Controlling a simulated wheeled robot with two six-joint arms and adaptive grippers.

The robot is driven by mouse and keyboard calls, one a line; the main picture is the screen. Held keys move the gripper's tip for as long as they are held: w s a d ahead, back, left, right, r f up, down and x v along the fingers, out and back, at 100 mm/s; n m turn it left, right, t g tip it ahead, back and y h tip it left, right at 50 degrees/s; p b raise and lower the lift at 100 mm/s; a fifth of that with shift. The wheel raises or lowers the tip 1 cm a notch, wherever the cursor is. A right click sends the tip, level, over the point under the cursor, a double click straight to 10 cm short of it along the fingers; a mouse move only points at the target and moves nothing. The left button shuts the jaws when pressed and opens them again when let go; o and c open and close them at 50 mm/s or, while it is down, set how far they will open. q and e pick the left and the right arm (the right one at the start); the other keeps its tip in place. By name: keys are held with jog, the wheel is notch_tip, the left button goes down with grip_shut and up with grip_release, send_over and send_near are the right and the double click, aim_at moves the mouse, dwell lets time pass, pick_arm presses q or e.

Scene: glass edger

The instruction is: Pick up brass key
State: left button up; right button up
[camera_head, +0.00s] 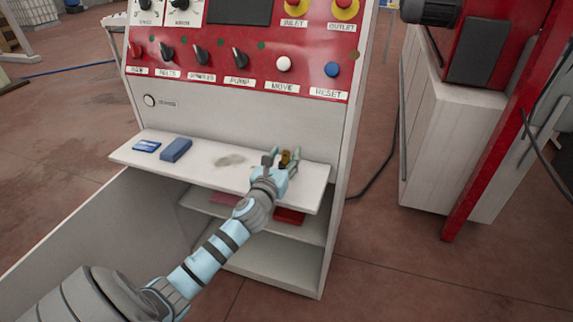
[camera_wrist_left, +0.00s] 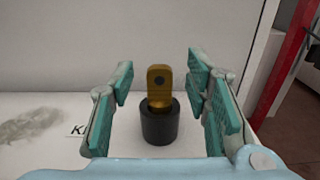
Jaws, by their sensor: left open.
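The brass key (camera_wrist_left: 159,84) stands upright in a round black holder (camera_wrist_left: 160,124) on the white shelf. In the head view the key (camera_head: 285,158) shows small near the right end of the shelf, partly behind my gripper. My left gripper (camera_wrist_left: 161,95) is open, with one teal-padded finger on each side of the key and clear gaps between. In the head view the left gripper (camera_head: 282,160) reaches over the shelf from the front. My right gripper is in neither view.
The white shelf (camera_head: 207,168) also carries a blue block (camera_head: 175,149) and a small blue packet (camera_head: 146,146) at the left, with a grey smudge between. The cabinet's upright panel (camera_head: 245,117) stands behind. A lower shelf holds a red item (camera_head: 290,216).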

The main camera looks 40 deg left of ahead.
pick_arm(q)
jog(key=shift+x, duration=0.85)
grip_shut()
